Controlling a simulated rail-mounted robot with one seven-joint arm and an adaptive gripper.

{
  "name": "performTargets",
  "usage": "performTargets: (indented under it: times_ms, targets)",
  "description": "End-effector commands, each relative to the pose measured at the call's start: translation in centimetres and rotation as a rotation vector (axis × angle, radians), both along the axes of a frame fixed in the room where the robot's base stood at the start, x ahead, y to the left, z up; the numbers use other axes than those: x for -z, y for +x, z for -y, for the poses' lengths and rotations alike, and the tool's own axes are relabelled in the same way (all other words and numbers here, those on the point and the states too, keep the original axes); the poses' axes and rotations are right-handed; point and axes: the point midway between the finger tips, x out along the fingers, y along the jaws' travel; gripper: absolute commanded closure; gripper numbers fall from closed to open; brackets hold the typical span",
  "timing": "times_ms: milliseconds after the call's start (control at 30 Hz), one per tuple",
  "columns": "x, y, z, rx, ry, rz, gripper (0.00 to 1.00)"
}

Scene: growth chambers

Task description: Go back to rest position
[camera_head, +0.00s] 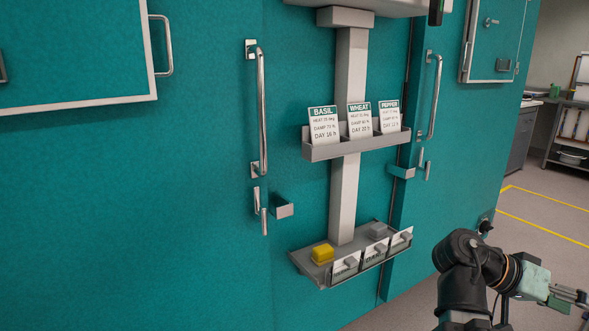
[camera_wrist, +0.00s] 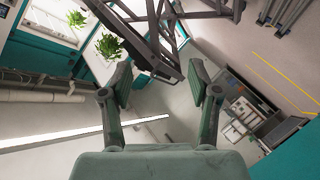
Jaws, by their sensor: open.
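My gripper (camera_wrist: 160,88) is open in the wrist view, with its two fingers well apart and nothing between them. In the head view my gripper (camera_head: 572,299) is at the lower right, partly cut off by the picture edge. It is out to the right of the teal chamber front (camera_head: 150,200) and apart from it. The wrist view is tilted and looks past the fingers at the room.
A rack holds basil (camera_head: 324,126), wheat (camera_head: 360,121) and pepper (camera_head: 390,118) cards. Below, a tray (camera_head: 303,261) carries a yellow block (camera_head: 322,253) and a grey block (camera_head: 378,231). Long door handles (camera_head: 261,112) stick out. Open floor (camera_head: 540,225) lies right. Plants (camera_wrist: 108,45) show in the wrist view.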

Motion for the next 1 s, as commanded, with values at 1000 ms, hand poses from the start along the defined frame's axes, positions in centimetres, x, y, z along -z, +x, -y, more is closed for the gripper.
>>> performTargets:
  times_ms: [1000]
  targets:
    - [26.8, 10.1, -11.4, -0.551, 0.756, -0.509, 0.39]
